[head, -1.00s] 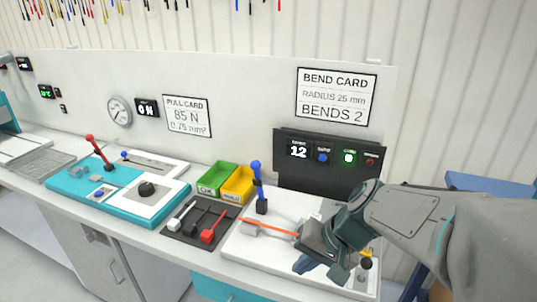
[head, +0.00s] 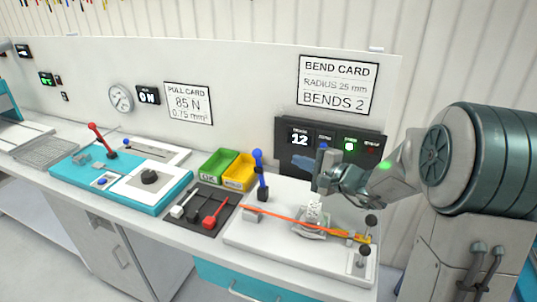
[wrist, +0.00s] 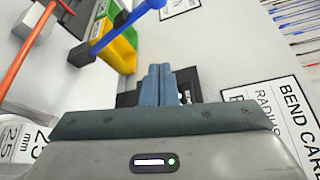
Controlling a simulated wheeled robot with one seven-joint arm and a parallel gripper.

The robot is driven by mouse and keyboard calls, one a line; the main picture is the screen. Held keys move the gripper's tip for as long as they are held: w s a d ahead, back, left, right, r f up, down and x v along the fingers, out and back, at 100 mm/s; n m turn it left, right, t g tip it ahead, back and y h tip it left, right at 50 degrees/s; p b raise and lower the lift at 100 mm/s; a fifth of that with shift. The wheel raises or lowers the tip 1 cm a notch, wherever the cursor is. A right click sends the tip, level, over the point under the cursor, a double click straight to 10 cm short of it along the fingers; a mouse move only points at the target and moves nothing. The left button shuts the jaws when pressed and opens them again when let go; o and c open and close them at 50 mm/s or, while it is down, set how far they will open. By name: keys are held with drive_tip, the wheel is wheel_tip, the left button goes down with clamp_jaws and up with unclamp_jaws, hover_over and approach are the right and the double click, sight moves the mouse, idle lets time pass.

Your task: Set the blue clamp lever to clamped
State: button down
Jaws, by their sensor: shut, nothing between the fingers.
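The blue clamp lever (head: 261,173) stands nearly upright on the left of the white bending board (head: 265,240), with a blue knob on top. It also shows in the wrist view (wrist: 125,28), up and to the left of the fingers. My gripper (head: 322,165) is to the right of the lever, apart from it, above the back of the board and in front of the dark panel. In the wrist view its blue-grey fingers (wrist: 160,85) are shut together with nothing between them. An orange cable (head: 290,220) runs across the board from a grey block beside the lever.
Green (head: 216,164) and yellow (head: 239,172) bins stand behind left of the lever. A dark tray with white, black and red levers (head: 217,213) is to its left. A metal former (head: 312,220) and black-knobbed levers (head: 371,220) stand on the board's right.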

sight(260, 170)
drive_tip(key=shift+a, duration=0.1)
drive_tip(key=w+a+p, duration=0.3)
drive_tip(key=a+p, duration=0.1)
drive_tip(key=a, duration=0.4)
drive_tip(key=shift+w+a, duration=0.25)
drive_tip(key=shift+a, duration=0.1)
drive_tip(key=shift+s+f+b, duration=0.1)
drive_tip(key=shift+f+b, duration=0.1)
drive_tip(key=shift+b, duration=0.2)
